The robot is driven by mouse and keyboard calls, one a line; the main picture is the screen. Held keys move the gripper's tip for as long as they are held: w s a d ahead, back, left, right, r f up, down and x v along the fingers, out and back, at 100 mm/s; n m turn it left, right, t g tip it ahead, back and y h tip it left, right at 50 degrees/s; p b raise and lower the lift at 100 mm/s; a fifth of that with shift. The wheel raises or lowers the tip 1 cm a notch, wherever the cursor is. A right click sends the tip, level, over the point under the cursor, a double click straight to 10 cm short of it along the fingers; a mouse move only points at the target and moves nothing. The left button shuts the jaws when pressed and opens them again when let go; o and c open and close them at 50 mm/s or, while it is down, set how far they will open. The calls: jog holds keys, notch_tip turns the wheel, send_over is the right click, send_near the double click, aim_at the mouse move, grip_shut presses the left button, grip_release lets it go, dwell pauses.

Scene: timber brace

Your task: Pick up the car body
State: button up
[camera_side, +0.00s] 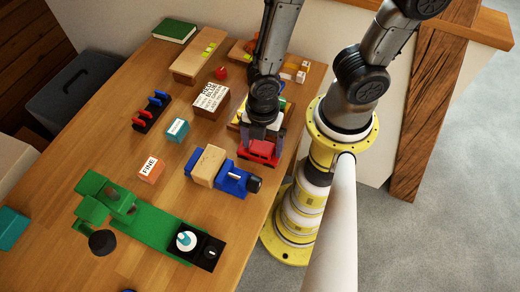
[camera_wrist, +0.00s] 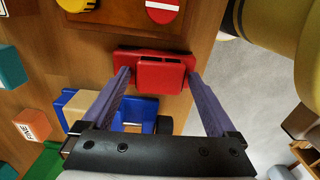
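The red car body (camera_side: 260,152) sits near the table's right edge, below my gripper (camera_side: 262,138). In the wrist view the red car body (camera_wrist: 158,74) lies ahead between the two purple-grey fingers of my gripper (camera_wrist: 157,70). The fingers are spread, one tip near each side of its raised middle block. A small gap shows by the left finger. Whether the right finger touches it cannot be told. The fingertips partly hide the car body's ends.
A blue vise with a wooden block (camera_side: 208,165) stands close by. A green machine (camera_side: 150,222), an orange block (camera_side: 151,169), a teal block (camera_side: 177,129) and a lettered brown box (camera_side: 211,101) stand leftward. A yellow piece (camera_wrist: 78,5) lies beyond. The table edge is near on the right.

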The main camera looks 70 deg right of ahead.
jog(key=c, duration=1.2)
jog(key=shift+r, duration=0.15)
